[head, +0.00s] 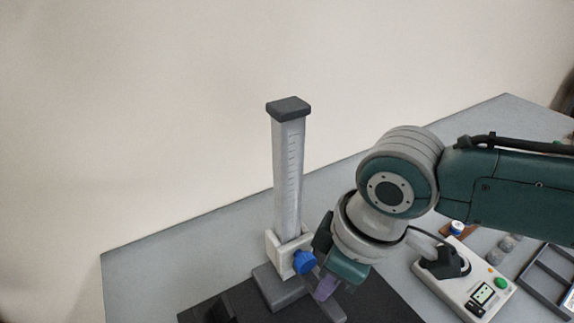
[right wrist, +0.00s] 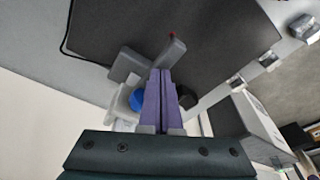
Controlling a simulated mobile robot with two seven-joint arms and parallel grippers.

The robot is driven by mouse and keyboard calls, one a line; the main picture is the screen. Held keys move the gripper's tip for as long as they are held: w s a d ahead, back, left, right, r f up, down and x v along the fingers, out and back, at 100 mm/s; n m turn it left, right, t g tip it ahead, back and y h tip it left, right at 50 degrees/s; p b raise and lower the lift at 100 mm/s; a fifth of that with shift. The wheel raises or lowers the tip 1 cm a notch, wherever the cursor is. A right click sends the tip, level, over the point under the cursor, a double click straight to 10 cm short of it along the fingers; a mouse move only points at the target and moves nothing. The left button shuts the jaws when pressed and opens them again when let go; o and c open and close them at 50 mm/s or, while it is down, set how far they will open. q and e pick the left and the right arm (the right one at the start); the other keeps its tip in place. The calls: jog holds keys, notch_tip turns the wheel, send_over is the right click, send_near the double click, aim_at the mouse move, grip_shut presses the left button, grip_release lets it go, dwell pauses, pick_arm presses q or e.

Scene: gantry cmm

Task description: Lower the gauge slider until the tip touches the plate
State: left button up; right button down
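The gauge is an upright grey column (head: 288,180) with a scale and a dark cap. Its white slider (head: 285,255) sits low on the column, just above the grey foot (head: 275,288), and carries a blue knob (head: 304,263). A grey arm (right wrist: 165,58) with a small red tip reaches over the dark plate (right wrist: 225,35); whether it touches I cannot tell. My right gripper (head: 326,288) has purple fingers, which look shut with nothing between them. In the wrist view the fingers (right wrist: 160,72) end close to the grey arm, beside the blue knob (right wrist: 137,99). My left gripper is not in view.
Right of my right arm are a white box (head: 465,285) with a display and buttons, small grey pieces (head: 507,243) and a dark tray (head: 548,275). A dark object (head: 222,311) stands at the plate's left. The grey tabletop (head: 150,275) is bare at left.

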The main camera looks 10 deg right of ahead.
jog(key=shift+f+b, duration=1.3)
jog(key=shift+f, duration=0.45)
jog(key=shift+f+b, duration=0.6)
jog(key=shift+f, duration=0.2)
jog(key=shift+r, duration=0.1)
notch_tip(320, 180, up, 7)
jog(key=p, duration=0.7)
dwell(0.4)
